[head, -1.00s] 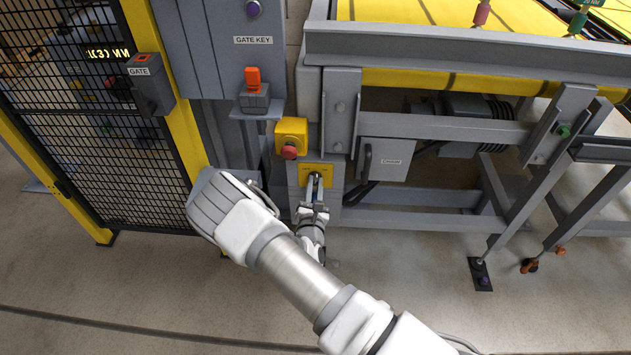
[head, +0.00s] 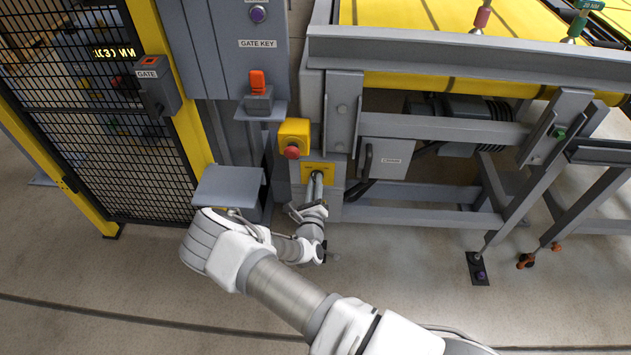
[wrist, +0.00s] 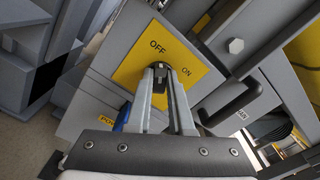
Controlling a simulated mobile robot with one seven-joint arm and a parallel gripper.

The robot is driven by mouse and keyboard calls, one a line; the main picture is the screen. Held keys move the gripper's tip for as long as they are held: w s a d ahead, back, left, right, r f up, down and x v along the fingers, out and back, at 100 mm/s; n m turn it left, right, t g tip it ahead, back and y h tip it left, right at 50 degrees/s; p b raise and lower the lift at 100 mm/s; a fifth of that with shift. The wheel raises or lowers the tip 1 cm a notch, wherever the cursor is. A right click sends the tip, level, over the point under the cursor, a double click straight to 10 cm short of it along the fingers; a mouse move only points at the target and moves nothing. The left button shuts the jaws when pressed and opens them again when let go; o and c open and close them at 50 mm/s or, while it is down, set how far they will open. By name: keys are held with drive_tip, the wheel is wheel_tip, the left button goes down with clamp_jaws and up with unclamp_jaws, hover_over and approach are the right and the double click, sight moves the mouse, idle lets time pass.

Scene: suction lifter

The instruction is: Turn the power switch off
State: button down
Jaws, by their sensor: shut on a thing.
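The power switch is a black knob (wrist: 159,76) on a yellow plate (wrist: 131,73) marked OFF and ON, seen in the wrist view. The plate (head: 309,170) also shows in the head view, on a grey box below the red emergency button. My gripper (head: 315,177) reaches up to it from below. In the wrist view my gripper (wrist: 164,73) is shut on the knob, one finger on either side. The knob's upper end lies just under the word OFF, with ON to its right. The fingers hide much of the knob.
The red button on a yellow box (head: 293,136) sits just above the switch. A grey door with a handle (head: 384,159) is to its right, under the conveyor frame (head: 450,47). A grey shelf (head: 228,186) and the mesh gate (head: 95,120) are to the left.

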drive_tip(key=shift+n, duration=1)
drive_tip(key=c, duration=0.8)
unclamp_jaws()
drive_tip(key=shift+s, duration=0.1)
